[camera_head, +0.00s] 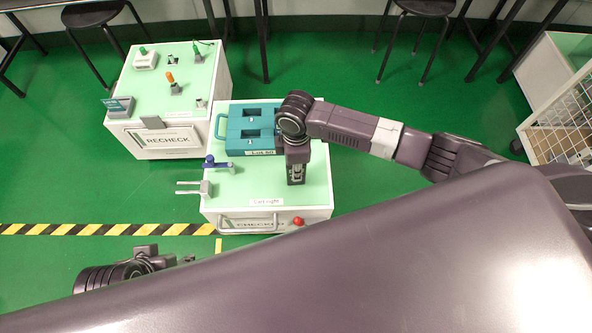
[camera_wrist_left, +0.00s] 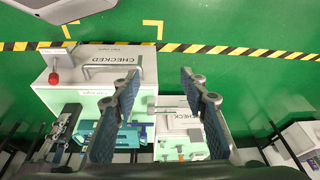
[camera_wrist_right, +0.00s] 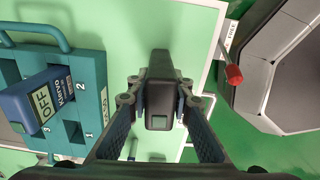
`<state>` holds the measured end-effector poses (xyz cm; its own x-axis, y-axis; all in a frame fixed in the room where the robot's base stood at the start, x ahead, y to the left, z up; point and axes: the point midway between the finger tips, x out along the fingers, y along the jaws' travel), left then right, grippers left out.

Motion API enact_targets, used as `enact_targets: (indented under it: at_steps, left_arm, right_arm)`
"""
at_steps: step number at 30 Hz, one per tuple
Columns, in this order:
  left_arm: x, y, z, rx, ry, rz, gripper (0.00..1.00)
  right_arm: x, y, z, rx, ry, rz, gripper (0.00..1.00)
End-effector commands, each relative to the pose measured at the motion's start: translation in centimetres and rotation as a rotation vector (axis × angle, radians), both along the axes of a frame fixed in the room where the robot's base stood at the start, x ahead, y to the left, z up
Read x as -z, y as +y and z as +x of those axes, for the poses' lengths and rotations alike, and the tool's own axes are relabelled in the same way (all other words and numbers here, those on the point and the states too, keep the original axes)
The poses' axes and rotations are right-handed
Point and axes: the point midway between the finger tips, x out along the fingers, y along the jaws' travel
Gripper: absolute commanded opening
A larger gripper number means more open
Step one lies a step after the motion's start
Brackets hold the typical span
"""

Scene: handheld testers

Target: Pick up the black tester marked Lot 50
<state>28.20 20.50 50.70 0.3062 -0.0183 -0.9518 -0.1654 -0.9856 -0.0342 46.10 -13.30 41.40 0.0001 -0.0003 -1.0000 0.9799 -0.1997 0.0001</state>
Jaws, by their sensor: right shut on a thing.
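My right gripper (camera_head: 296,180) is above the right part of the white CHECKED cart (camera_head: 320,207), to the right of the teal rack (camera_head: 235,133), whose front label reads Lot 50. In the right wrist view its fingers are shut on a black tester (camera_wrist_right: 160,92) with a small greenish window. No lot mark on it can be read, and whether it touches the cart top cannot be told. A blue tester (camera_wrist_right: 30,105) marked OFF sits in the rack (camera_wrist_right: 88,65) beside slot number 3. My left gripper (camera_wrist_left: 160,85) is open and empty, in front of the cart.
A blue-knobbed item (camera_head: 209,161) and a grey pronged item (camera_head: 195,188) are on the cart's left side. A red knob (camera_head: 298,221) is at its front edge. The RECHECK cart (camera_head: 165,140), holding several small devices, stands at the back left. A wire-sided bin (camera_head: 562,120) is far right.

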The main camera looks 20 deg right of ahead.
Motion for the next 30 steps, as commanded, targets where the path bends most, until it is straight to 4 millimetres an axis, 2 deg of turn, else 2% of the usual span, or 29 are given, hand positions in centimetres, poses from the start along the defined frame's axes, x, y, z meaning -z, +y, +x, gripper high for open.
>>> enact_targets:
  at_steps: [11, 17, 23, 30]
  left_arm:
    - [0.1, 0.0, 0.2, 0.0, -0.002, 0.0, 0.4]
    - [3.2, -0.2, 1.0, 0.002, 0.021, 0.0, 0.4]
    - [8.0, -0.4, 1.4, 0.006, 0.048, 0.002, 0.4]
    - [13.6, -0.4, 0.8, 0.011, 0.076, 0.003, 0.4]
  right_arm:
    - [-1.0, 0.0, 0.1, 0.0, -0.002, 0.002, 0.0]
    - [-3.8, 0.0, 0.1, 0.0, -0.004, 0.001, 0.0]
    - [-8.3, 0.0, 0.2, -0.001, -0.004, 0.001, 0.0]
    - [-13.7, 0.0, 0.2, -0.001, -0.004, 0.001, 0.0]
